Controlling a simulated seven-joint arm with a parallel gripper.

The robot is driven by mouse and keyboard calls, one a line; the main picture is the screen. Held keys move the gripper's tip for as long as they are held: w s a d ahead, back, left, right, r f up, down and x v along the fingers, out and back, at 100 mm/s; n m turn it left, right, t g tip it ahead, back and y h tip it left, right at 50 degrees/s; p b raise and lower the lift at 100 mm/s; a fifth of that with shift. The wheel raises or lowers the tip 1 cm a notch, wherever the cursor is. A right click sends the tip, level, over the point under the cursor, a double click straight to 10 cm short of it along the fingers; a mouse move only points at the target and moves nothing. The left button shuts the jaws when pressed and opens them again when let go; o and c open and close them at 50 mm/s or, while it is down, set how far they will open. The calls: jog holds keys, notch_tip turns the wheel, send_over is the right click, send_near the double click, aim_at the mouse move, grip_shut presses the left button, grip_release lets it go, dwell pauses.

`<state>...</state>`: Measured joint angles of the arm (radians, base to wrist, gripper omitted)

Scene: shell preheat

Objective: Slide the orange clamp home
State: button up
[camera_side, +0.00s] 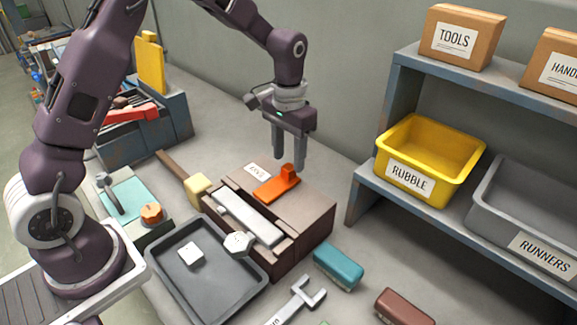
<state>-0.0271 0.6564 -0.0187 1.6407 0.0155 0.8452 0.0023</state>
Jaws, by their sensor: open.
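The orange clamp (277,187) lies on top of a brown box-like fixture (313,205), a flat plate with a raised block at its upper right end. A small white label (257,172) sits just behind its left end. A pale grey bar (246,215) lies in a channel of the fixture, left of the clamp. My gripper (289,166) is open and points down, its fingertips close above or beside the clamp's raised block. I cannot tell from this view whether they touch it. The block is in plain sight.
A dark tray (185,292) with a white cube stands left of the fixture. A mallet (194,185) lies behind it. Teal (338,267) and maroon (404,307) blocks and a wrench (298,298) lie in front. A shelf with a yellow bin (458,179) stands right.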

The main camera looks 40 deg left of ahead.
aim_at(289, 166)
notch_tip(289, 166, down, 4)
jog(key=shift+r, duration=0.15)
jog(key=shift+c, duration=0.2)
grip_shut()
